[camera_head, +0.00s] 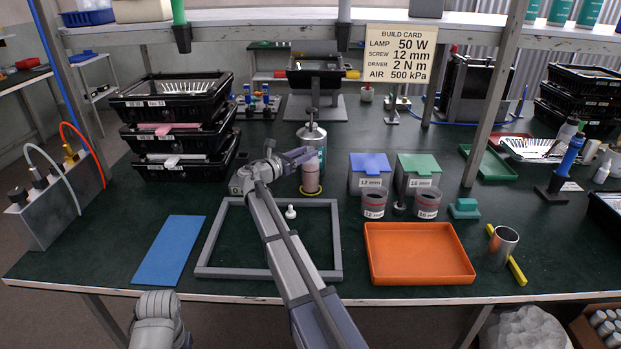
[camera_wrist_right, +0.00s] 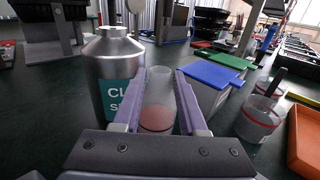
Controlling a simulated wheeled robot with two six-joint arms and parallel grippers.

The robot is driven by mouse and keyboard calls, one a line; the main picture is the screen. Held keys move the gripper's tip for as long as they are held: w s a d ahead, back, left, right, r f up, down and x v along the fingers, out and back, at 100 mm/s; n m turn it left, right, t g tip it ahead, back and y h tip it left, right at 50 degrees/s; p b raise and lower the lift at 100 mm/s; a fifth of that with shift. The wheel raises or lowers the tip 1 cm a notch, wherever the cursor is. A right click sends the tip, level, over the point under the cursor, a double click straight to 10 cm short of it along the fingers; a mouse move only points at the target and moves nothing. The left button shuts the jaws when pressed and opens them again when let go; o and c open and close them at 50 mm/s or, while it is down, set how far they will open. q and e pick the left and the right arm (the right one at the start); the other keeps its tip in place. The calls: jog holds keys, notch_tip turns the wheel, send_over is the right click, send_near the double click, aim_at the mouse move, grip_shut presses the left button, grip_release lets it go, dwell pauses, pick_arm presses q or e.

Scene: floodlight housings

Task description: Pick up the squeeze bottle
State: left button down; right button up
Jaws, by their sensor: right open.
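The squeeze bottle (camera_head: 311,172) is a translucent bottle with pinkish contents, upright on a yellow ring on the green bench top. In the wrist view the bottle (camera_wrist_right: 158,98) shows between the two purple fingers. My right gripper (camera_head: 300,156) is open, with its fingers on either side of the bottle; I cannot tell whether either finger touches it. The open jaws also show in the wrist view (camera_wrist_right: 157,82). The right forearm reaches in from the bottom. My left gripper is out of view; only part of the left arm shows at the bottom left.
A metal bottle with a teal label (camera_wrist_right: 113,80) stands close beside the squeeze bottle. Blue-lidded (camera_head: 369,171) and green-lidded (camera_head: 417,170) bins stand to the right. An orange tray (camera_head: 418,254), grey frame (camera_head: 213,238) and blue mat (camera_head: 168,250) lie nearer the front.

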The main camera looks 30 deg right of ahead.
jog(key=x, duration=0.5)
jog(key=shift+c, duration=0.3)
grip_shut()
dwell(1.0)
